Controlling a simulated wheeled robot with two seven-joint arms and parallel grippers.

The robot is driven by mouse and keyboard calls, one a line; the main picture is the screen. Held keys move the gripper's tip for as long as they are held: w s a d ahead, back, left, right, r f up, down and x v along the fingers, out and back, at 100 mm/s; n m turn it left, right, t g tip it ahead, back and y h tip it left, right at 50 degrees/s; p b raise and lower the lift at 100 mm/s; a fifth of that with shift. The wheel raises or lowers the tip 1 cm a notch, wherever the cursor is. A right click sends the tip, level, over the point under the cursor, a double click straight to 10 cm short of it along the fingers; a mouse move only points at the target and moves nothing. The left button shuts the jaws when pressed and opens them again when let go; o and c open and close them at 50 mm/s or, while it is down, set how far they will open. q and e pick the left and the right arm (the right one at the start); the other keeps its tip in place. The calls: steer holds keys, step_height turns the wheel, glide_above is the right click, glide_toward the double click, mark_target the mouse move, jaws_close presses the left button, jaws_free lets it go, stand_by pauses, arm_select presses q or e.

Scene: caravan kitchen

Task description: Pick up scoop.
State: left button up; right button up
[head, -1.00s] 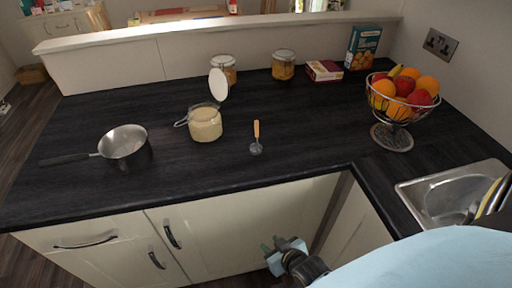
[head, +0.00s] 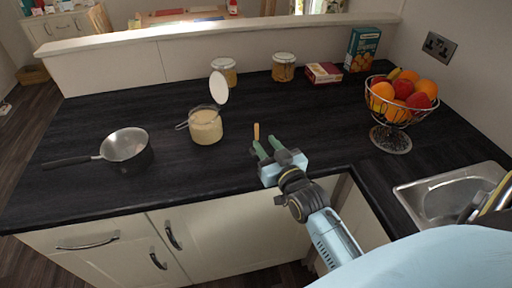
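The scoop (head: 256,131) lies on the dark worktop; only the end of its orange wooden handle shows clearly. Its metal bowl is hidden behind my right gripper. My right gripper (head: 265,148), with green fingertips on a light blue body, is over the worktop's front part, its fingers at the scoop in the picture. The fingers are apart with a gap between them. I cannot tell whether they touch the scoop. My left gripper is not in view.
An open glass jar (head: 206,128) of pale contents with its lid raised stands left of the scoop. A saucepan (head: 127,147) is further left. A wire fruit bowl (head: 391,138) and a sink (head: 450,191) are at the right. Closed jars (head: 283,69) and boxes (head: 323,72) stand along the back.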

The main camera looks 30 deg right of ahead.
mark_target(258, 133)
steer(key=shift+w+d, duration=0.15)
steer(key=shift+w, duration=1.45)
steer(key=shift+w+d, duration=0.15)
steer(key=shift+w, duration=1.4)
jaws_close()
steer(key=shift+r, duration=0.1)
